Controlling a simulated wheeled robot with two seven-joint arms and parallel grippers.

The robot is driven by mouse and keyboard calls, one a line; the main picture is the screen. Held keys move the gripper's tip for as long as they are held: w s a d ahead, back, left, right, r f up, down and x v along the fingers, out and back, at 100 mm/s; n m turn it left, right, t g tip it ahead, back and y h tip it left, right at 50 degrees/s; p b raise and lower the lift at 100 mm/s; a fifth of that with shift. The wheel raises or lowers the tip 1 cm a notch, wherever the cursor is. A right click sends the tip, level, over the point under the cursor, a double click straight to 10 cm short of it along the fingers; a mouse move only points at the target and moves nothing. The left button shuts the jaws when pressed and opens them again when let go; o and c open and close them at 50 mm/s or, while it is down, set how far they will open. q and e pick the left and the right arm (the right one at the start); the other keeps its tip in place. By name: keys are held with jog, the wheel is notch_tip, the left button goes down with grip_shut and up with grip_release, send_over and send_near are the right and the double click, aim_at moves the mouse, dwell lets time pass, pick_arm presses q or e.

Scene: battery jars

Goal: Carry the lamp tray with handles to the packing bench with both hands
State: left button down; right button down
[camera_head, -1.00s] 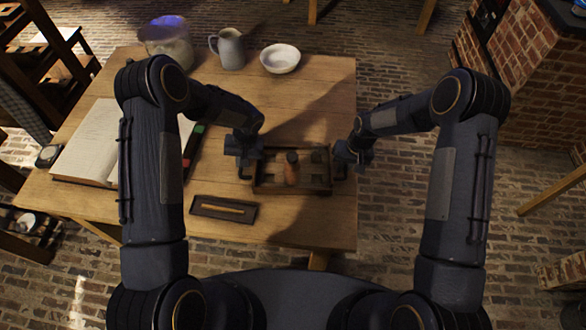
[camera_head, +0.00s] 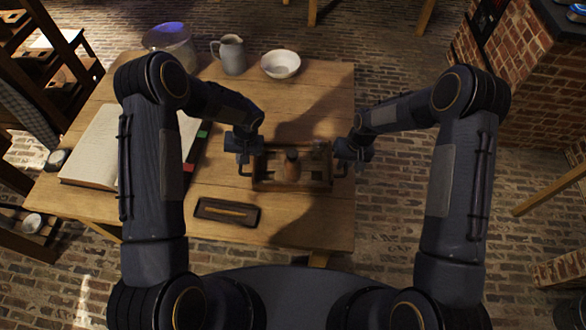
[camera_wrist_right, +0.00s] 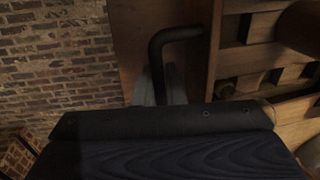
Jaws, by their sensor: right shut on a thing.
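The lamp tray (camera_head: 265,185) is a wooden box tray with compartments and a dark handle at each end. It looks level and a little above the front of the wooden table. A brown bottle-like lamp (camera_head: 292,167) stands in its middle. My left gripper (camera_head: 243,165) is at the left handle and appears shut on it; its fingertips are hard to see. My right gripper (camera_head: 342,166) is shut on the right handle. In the right wrist view the dark bent handle (camera_wrist_right: 172,36) rises from the grip beside the tray's wooden wall (camera_wrist_right: 214,50).
A brick-sided counter (camera_head: 510,80) stands at right. Brick floor (camera_head: 410,230) is open between.

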pick_arm(q)
jog(key=shift+r, duration=0.4)
pick_arm(e)
jog(key=shift+r, duration=0.35)
pick_arm(q)
jog(key=shift+f, duration=0.1)
